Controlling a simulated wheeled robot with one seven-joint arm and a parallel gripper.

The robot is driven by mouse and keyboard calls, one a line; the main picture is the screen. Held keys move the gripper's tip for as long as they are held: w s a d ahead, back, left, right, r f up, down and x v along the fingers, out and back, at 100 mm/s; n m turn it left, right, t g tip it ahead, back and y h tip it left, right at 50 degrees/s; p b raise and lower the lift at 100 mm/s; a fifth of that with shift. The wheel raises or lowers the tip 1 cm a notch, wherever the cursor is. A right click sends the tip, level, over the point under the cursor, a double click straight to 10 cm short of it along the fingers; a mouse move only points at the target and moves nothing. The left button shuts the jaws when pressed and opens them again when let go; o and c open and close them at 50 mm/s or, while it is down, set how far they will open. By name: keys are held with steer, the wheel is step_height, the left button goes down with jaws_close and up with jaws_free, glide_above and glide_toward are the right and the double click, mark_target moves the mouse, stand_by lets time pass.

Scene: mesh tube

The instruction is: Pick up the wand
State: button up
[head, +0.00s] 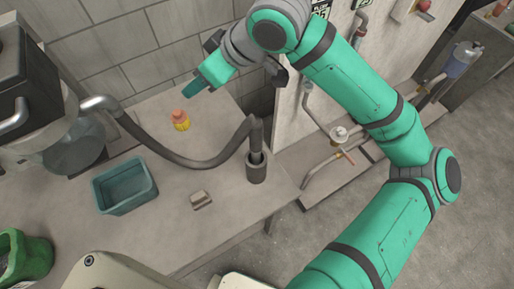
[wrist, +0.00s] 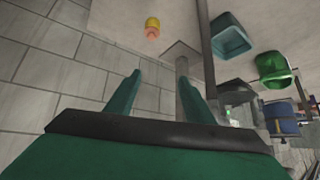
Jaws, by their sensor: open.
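The wand (head: 254,135) appears to be the bent grey tube end at the right end of a dark hose. It stands upright in a dark round holder (head: 257,171) on the counter's right part. My gripper (head: 203,80) is in the air over the back of the counter, up and left of the wand and apart from it. In the wrist view its two teal fingers (wrist: 160,88) are spread, with nothing held. A grey post-like shape (wrist: 186,95) shows beside the right finger; I cannot tell whether it is the wand.
On the counter (head: 150,225) are an orange-and-yellow bottle (head: 181,121), a teal bin (head: 124,185) and a small grey block (head: 201,200). A green container (head: 24,262) is at lower left. The hose (head: 180,157) crosses the counter. A tiled wall (head: 125,50) stands behind; pipes (head: 325,130) are at right.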

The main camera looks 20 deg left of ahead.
mark_target(253, 120)
steer(key=s+d+f+h, duration=0.1)
steer(key=d+h, duration=0.1)
steer(key=d, duration=0.2)
steer(key=d+f+h, duration=0.1)
steer(key=d+h, duration=0.2)
steer(key=d, duration=0.1)
steer(key=s+d+h, duration=0.1)
steer(key=d+h, duration=0.2)
steer(key=d, duration=0.1)
steer(key=shift+s+d+f+g, duration=0.35)
steer(key=shift+d+f+g, duration=0.05)
steer(key=shift+d+f, duration=0.15)
step_height(253, 120, down, 5)
steer(key=shift+s+d+f, duration=0.15)
steer(key=shift+d+f, duration=0.05)
steer(key=shift+f, duration=1.15)
steer(key=shift+s+d+f, duration=0.1)
steer(key=shift+d+f, duration=0.1)
steer(key=shift+f, duration=1.15)
jaws_close()
